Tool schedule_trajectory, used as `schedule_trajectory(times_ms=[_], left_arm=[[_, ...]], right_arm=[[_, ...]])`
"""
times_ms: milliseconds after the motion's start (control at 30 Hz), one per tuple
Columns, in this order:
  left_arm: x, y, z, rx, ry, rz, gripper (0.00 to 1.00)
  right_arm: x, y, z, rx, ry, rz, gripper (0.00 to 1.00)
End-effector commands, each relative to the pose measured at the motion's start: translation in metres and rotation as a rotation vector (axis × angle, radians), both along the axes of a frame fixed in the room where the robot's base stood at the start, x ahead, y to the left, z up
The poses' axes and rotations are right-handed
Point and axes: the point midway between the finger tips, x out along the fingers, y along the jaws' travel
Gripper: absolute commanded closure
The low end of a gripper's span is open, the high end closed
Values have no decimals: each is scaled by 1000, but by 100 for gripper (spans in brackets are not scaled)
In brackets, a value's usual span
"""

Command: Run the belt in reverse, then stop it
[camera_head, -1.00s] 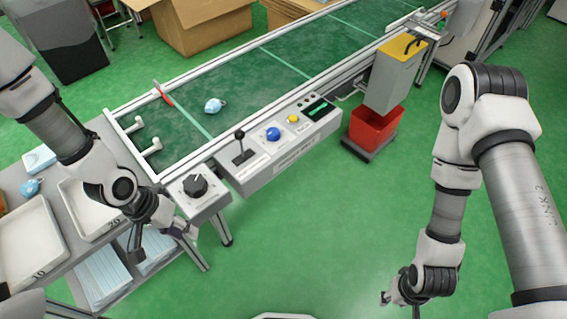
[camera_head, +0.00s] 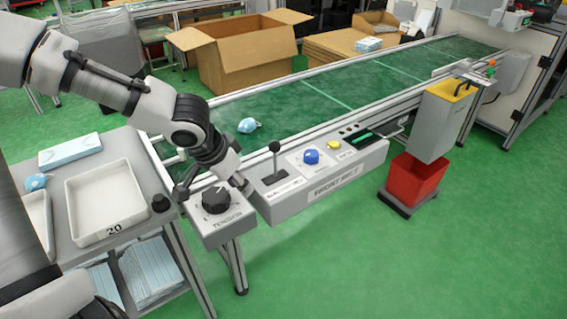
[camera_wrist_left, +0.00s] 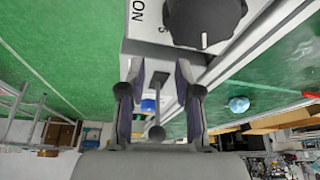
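The belt (camera_head: 320,115) is green and runs from near left to far right. A black dial (camera_head: 215,199) sits on a separate box to the left. My left gripper (camera_head: 243,184) is between dial and lever, left of the lever. In the left wrist view its fingers (camera_wrist_left: 160,72) are apart, with the lever (camera_wrist_left: 157,132) showing in the gap, apparently not gripped. My right gripper is out of view.
A light-blue item (camera_head: 248,125) lies on the belt's near end. Left is a table with a white tray (camera_head: 75,209). A red bin (camera_head: 412,180) stands below a grey-yellow box (camera_head: 440,125). Cardboard boxes (camera_head: 240,62) stand behind the belt. Green floor at front right is clear.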

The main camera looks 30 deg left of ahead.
Motion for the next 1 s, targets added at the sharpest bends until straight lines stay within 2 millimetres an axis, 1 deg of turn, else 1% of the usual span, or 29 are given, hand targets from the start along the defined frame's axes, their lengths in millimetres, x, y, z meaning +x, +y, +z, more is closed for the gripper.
schedule_trajectory(times_ms=[133,200,333,400,533,567,600,633,700,933,967,1000], left_arm=[[19,-3,0,8,2,0,67],[36,-6,5,10,5,0,67],[70,-14,7,8,4,-1,67],[86,-17,9,7,6,0,67],[109,-22,8,3,3,-1,67],[112,-23,7,2,3,-1,67],[116,-23,2,3,2,-1,67],[116,-24,-6,1,2,-2,67],[118,-24,-11,1,1,-1,67],[118,-24,-11,0,0,0,67],[118,-24,-11,0,0,0,74],[118,-24,-11,0,0,0,88]], right_arm=[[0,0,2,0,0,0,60],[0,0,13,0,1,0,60],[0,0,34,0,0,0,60],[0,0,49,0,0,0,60],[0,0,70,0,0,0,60],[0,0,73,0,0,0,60],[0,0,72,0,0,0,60],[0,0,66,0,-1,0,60],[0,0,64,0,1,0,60],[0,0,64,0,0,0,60],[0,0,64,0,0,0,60],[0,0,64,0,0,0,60]])
